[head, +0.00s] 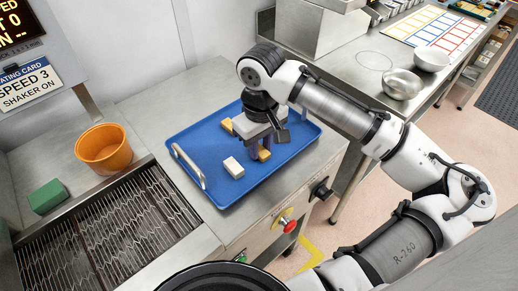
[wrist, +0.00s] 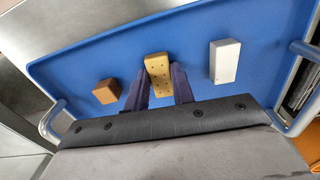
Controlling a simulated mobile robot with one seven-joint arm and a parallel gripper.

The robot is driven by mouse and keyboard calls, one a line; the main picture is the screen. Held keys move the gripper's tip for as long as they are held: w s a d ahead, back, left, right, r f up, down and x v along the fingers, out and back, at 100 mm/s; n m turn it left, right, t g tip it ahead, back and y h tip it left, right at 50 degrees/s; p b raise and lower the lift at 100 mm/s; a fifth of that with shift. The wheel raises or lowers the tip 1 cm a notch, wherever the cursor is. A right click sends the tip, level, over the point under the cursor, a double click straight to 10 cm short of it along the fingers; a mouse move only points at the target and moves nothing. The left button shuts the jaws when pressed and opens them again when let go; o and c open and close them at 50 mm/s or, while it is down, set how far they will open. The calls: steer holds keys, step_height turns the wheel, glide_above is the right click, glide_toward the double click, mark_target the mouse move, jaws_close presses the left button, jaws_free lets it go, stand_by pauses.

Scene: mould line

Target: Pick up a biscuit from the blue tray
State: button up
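The blue tray (head: 203,140) lies on a steel counter. In the wrist view a tan biscuit (wrist: 158,72) with small holes lies between the two fingers of my gripper (wrist: 161,85). A finger stands close along each side of it, and I cannot tell whether they touch. In the head view my gripper (head: 259,149) points down into the tray, partly hiding this biscuit (head: 265,154). A brown block (wrist: 106,91) lies left of it in the wrist view, and a white block (wrist: 224,61) right. The white block (head: 233,168) also shows in the head view. Another yellowish piece (head: 227,125) lies behind my gripper.
The tray has a raised handle (head: 188,165) at its left end. An orange bowl (head: 103,148) and a green block (head: 47,196) stand left, beside a wire mesh conveyor (head: 110,240). A red button (head: 290,226) is on the counter front.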

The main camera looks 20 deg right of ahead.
steer(key=c, duration=0.4)
steer(key=shift+r, duration=0.1)
